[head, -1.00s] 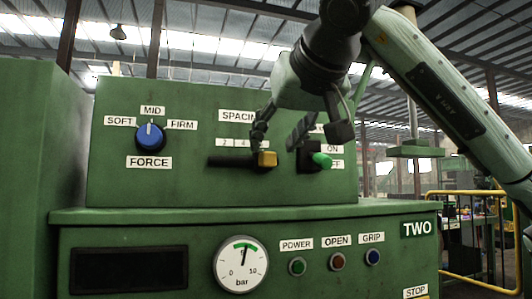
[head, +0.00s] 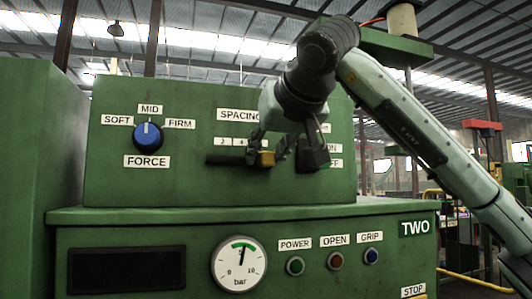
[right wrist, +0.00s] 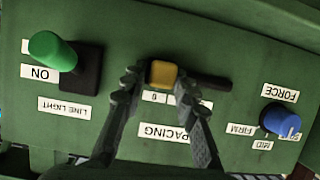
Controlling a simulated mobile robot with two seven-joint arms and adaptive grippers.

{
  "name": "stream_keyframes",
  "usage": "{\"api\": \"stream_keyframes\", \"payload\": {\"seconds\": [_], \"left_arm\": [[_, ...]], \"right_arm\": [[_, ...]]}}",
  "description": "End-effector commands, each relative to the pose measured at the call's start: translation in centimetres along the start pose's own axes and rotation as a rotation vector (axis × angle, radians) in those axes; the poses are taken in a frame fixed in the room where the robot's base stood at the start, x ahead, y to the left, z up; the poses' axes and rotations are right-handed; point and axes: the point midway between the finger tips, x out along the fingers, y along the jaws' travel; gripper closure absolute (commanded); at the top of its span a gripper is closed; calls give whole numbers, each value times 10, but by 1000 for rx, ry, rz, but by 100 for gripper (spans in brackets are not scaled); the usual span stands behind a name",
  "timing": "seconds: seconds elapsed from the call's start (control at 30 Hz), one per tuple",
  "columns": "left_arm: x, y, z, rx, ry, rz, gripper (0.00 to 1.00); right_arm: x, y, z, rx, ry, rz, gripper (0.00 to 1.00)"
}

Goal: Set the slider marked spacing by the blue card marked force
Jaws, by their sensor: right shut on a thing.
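The yellow slider knob (head: 266,159) sits toward the right end of its dark slot (head: 225,159), under the SPACING label (head: 238,115). The number strip above the slot is partly hidden. My right gripper (right wrist: 160,82) is shut on the yellow knob (right wrist: 162,74), one finger on each side. The blue FORCE knob (head: 147,135) is at the left of the panel, its white mark pointing up to MID. It also shows in the right wrist view (right wrist: 281,120). I see no separate blue card. My left gripper is not in view.
A green-handled switch (right wrist: 52,52) marked LINE LIGHT stands close beside my right gripper; the gripper hides it in the head view. Below are a pressure gauge (head: 239,263) and POWER, OPEN and GRIP buttons. The panel between the slot and FORCE knob is clear.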

Motion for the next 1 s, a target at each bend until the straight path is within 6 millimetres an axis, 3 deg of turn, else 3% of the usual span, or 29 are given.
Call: {"api": "stream_keyframes", "payload": {"seconds": [0.3, 0.5, 0.8, 0.83, 0.9, 1.0], "left_arm": [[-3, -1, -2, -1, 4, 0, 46], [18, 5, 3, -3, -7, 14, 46], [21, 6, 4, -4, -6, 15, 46], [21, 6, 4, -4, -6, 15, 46], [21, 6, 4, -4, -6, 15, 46], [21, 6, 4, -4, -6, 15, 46]], "right_arm": [[-1, -6, -2, -2, 2, 0, 100], [-1, -33, -2, -2, 0, -1, 100], [0, -36, 0, 0, 0, -1, 100], [0, -36, 0, 0, 0, -1, 68], [0, -35, 0, 0, 0, -1, 59], [0, -35, 0, 0, 0, -1, 57]]}}
